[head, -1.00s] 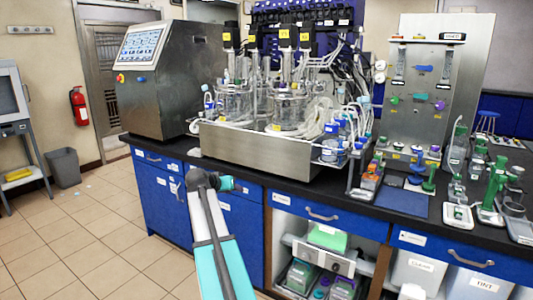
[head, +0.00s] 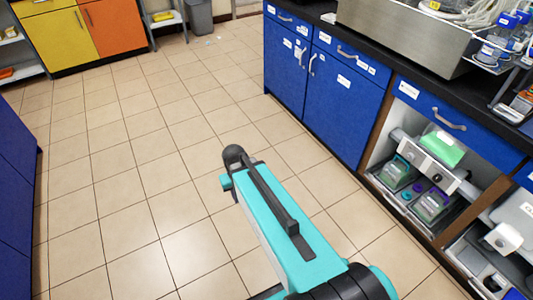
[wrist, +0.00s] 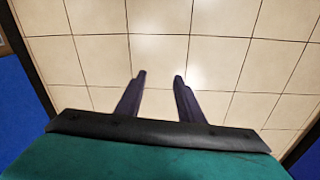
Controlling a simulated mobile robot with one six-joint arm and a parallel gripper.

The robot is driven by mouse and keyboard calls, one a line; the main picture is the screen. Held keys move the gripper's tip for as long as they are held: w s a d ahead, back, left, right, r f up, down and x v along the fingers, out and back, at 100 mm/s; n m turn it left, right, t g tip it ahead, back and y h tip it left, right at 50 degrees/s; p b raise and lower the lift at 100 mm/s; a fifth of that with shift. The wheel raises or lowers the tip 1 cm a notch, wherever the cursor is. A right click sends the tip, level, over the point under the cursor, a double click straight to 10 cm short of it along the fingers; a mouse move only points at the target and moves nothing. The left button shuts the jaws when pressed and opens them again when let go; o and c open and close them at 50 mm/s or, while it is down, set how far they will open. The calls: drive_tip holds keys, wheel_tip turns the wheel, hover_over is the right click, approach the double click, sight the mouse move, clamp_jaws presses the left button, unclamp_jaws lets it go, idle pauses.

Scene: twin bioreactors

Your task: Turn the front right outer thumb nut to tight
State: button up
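The front right outer thumb nut is not in view in either current picture. Of the bioreactor station, only the steel tray (head: 405,32) shows, cut off at the top right of the head view. White tubing and blue-capped bottles (head: 505,30) stand in and beside it. My gripper (wrist: 160,77) shows in the wrist view with its two dark fingers apart and nothing between them. My gripper's fingers cannot be made out in the head view, where my teal arm fills the lower middle.
A black worktop (head: 385,55) over blue cabinets (head: 335,100) runs along the right. An open shelf bay (head: 415,165) holds equipment. Yellow and orange cabinets (head: 85,35) stand at the back left, and a blue cabinet (head: 15,200) at the left edge. Tiled floor (head: 130,170) between is clear.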

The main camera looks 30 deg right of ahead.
drive_tip(key=s+a+f+g, duration=0.1)
drive_tip(key=s+f+g, duration=0.1)
drive_tip(key=s+f, duration=0.8)
drive_tip(key=s+a+f+n+g, duration=0.1)
drive_tip(key=s+a+f+g, duration=0.1)
drive_tip(key=s+f, duration=0.7)
drive_tip(key=s+g, duration=0.1)
drive_tip(key=s, duration=0.6)
drive_tip(key=shift+s+a+f, duration=0.15)
drive_tip(key=shift+f, duration=0.25)
drive_tip(key=shift+a, duration=0.15)
drive_tip(key=shift+c, duration=0.4)
drive_tip(key=shift+s, duration=0.1)
